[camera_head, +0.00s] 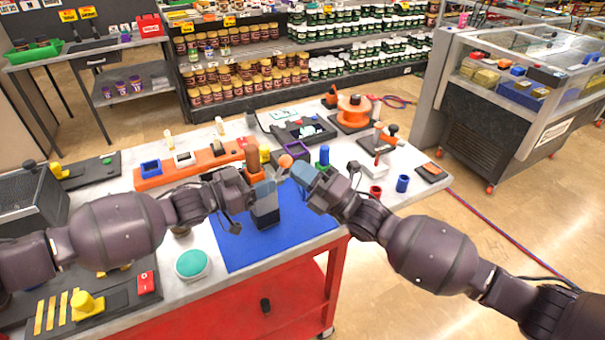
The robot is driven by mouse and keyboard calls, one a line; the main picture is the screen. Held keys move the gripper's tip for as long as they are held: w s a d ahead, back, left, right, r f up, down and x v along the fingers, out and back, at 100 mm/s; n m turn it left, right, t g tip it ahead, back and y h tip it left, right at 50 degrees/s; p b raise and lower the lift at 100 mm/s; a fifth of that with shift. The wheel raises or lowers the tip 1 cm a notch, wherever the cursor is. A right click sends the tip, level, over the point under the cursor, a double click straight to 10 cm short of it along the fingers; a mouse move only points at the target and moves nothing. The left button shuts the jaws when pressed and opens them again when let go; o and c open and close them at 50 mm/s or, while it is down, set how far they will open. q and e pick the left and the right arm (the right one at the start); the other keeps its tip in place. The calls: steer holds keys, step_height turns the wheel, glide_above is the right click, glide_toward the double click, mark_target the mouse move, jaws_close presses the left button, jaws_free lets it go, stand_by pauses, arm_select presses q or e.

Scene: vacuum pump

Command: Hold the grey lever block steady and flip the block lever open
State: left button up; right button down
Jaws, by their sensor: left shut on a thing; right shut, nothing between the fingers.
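The grey lever block (266,212) stands upright on the blue mat (232,250). Its top is partly hidden by my grippers. An orange round knob (285,161), which looks like the end of the block lever, shows just above, between the two grippers. My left gripper (255,188) comes in from the left and is shut on the grey lever block near its upper part. My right gripper (291,177) is shut and empty, just right of the block and close below the knob. I cannot tell whether it touches the lever.
An orange rail (160,178) with switches lies behind the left arm. A teal round button (192,264) sits left of the mat. Red (376,191) and blue (402,183) cups stand at the right. The mat's front part is clear.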

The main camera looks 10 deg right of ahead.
steer(key=w+a+r+m+g+h, duration=0.2)
steer(key=w+r+m+g+h, duration=0.1)
steer(key=w, duration=0.4)
steer(key=m+h, duration=0.1)
steer(key=h, duration=0.1)
steer(key=shift+a+r+g+h, duration=0.35)
steer(key=shift+a+g+h, duration=0.05)
steer(key=shift+d, duration=0.1)
steer(key=r+v, duration=0.3)
steer(key=v, duration=1)
